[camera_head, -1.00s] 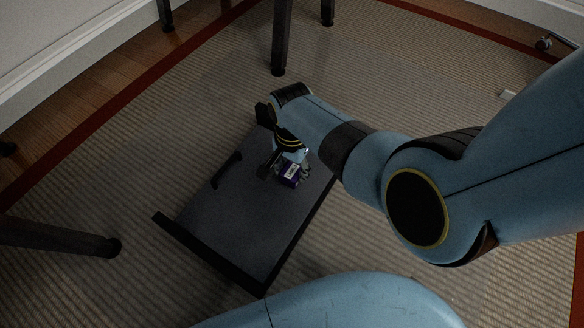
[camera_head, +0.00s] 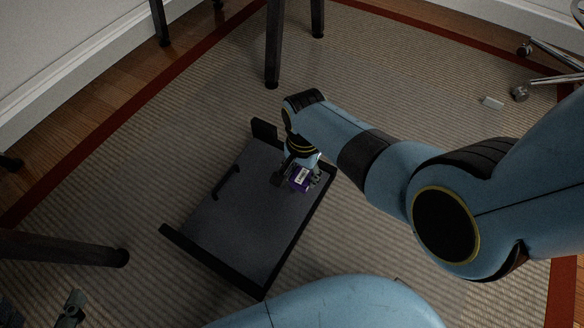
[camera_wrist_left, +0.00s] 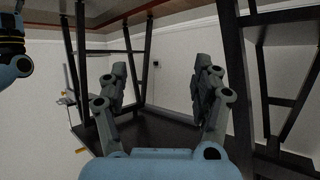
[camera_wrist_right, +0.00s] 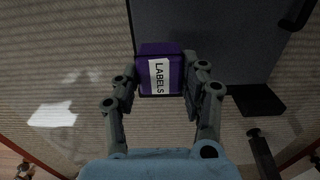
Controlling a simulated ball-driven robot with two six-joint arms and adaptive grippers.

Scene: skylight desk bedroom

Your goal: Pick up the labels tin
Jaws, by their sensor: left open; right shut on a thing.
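The labels tin is a small purple box (camera_head: 299,184) with a white label, over the far right part of a dark tray (camera_head: 235,220) on the rug. My right gripper (camera_head: 298,178) is shut on it. The right wrist view shows the purple tin (camera_wrist_right: 147,51) upright between the two fingers, its label reading LABELS. I cannot tell whether the tin touches the tray. My left gripper (camera_head: 72,306) is at the bottom left of the head view. Its fingers stand apart and empty in the left wrist view (camera_wrist_left: 160,85).
A black handle-like bar (camera_head: 226,183) lies along the tray's left side. Dark furniture legs (camera_head: 273,45) stand behind and at the left (camera_head: 65,247). A small white object (camera_head: 492,103) and a wheeled metal base (camera_head: 545,80) are at the right. The rug right of the tray is clear.

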